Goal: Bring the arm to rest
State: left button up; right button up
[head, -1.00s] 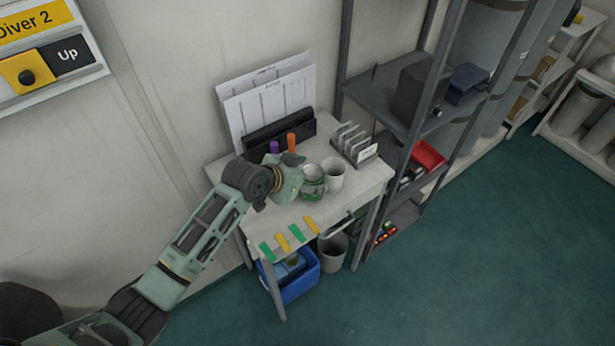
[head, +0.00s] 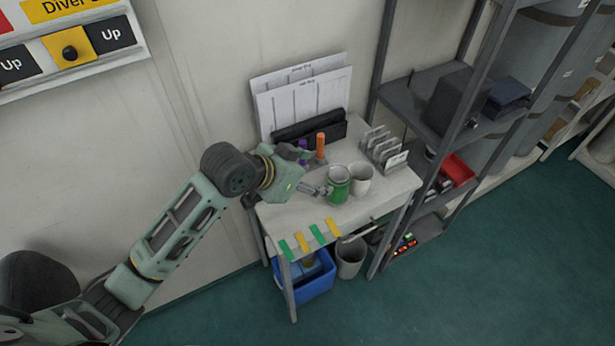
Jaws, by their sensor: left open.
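My left arm comes in from the lower left and reaches over the small table (head: 290,222). My left gripper (head: 326,191) is open, its fingers just left of a green can-shaped container (head: 338,184). I cannot tell whether the fingertips touch it. A white cup (head: 361,179) stands right of the green container. Purple and orange upright items (head: 320,146) stand behind the gripper, partly hidden by it. My right gripper is not in view.
A black holder with paper sheets (head: 303,105) stands at the table's back. A card rack (head: 384,149) is at its right. A grey shelf (head: 420,90) rises beside the table. A blue bin (head: 316,285) and a grey bin (head: 350,258) stand below. Green floor is clear in front.

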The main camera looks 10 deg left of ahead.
pick_arm(q)
jog(key=shift+s+a+r, duration=0.3)
jog(key=shift+s+r, duration=0.05)
jog(key=shift+r, duration=0.05)
